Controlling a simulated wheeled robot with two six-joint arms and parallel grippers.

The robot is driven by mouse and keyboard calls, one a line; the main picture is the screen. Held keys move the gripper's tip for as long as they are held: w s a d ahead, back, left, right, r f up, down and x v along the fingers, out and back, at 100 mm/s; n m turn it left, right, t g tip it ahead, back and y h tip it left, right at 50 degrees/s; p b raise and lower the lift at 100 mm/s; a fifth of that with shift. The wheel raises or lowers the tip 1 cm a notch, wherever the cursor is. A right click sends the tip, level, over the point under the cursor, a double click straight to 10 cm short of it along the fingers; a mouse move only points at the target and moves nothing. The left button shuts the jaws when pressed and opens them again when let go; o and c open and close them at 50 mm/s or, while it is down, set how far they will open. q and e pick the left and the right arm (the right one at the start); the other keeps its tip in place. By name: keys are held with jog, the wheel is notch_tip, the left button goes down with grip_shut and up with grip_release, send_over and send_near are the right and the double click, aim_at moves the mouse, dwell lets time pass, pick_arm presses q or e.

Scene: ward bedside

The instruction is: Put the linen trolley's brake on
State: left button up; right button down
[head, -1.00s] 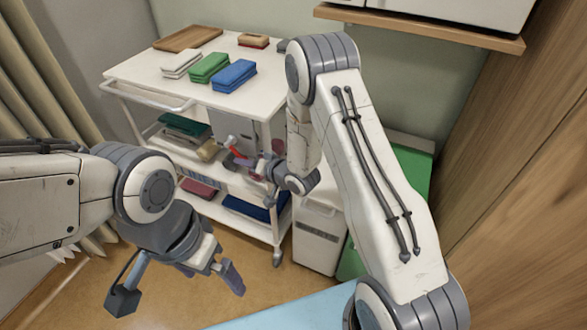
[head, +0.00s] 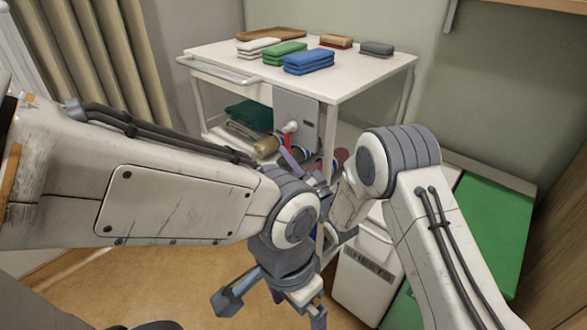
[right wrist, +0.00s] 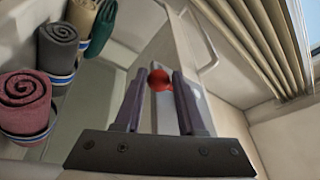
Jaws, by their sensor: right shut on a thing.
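The white linen trolley (head: 350,86) stands against the wall in the head view. A grey panel (head: 308,108) on its near side carries a white pivot (head: 290,127) with a red brake lever (head: 291,150) pointing down from it. My right gripper (head: 294,160) is at the lever's lower end, partly hidden by my arms. In the right wrist view, the lever's red end (right wrist: 160,79) sits between the two fingers of my right gripper (right wrist: 159,88), which is shut on it. My left gripper (head: 316,314) hangs low in front, away from the trolley; its finger gap is unclear.
Folded linen, including a blue stack (head: 308,62), and a wooden tray (head: 271,34) lie on the trolley top. Rolled towels (right wrist: 24,100) sit beside the panel. A white cabinet (head: 365,270) and a green surface (head: 480,230) stand close on the right.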

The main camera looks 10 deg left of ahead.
jog(key=shift+w+d+r+t, duration=0.25)
jog(key=shift+w+r+t, duration=0.15)
jog(key=shift+r, duration=0.15)
jog(key=shift+c, duration=1.9)
grip_release()
jog(key=shift+s+f, duration=0.1)
jog(key=shift+s+a+f, duration=0.1)
jog(key=shift+s+f, duration=0.05)
jog(key=shift+f, duration=0.1)
jog(key=v, duration=1)
jog(key=shift+p, duration=0.45)
jog(key=shift+s+r, duration=0.1)
